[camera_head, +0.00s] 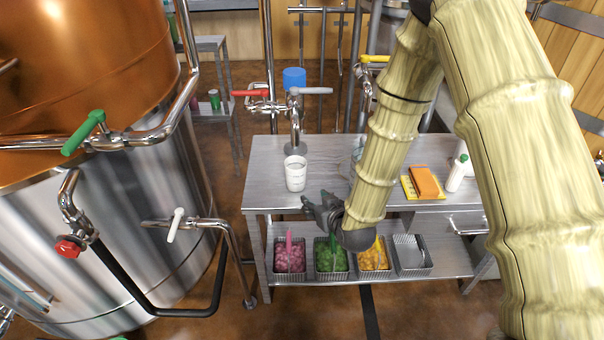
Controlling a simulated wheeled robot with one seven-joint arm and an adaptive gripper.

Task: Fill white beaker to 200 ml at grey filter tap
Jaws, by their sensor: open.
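The white beaker (295,174) stands upright on the metal table, just in front of a tap. The tap (295,122) rises from the tabletop on a round base and has a grey lever (311,90) pointing right. I cannot make out the water level or the marks on the beaker. My gripper (312,206) is open and empty at the table's front edge, a little right of and nearer than the beaker, not touching it. My arm comes down from the upper right and hides part of the tabletop.
The metal table (262,189) also bears an orange sponge (424,182) and a white bottle (458,173) at right. Baskets of pink (290,258), green (331,259) and yellow (374,257) pieces sit on the lower shelf. A large copper and steel tank (120,200) fills the left.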

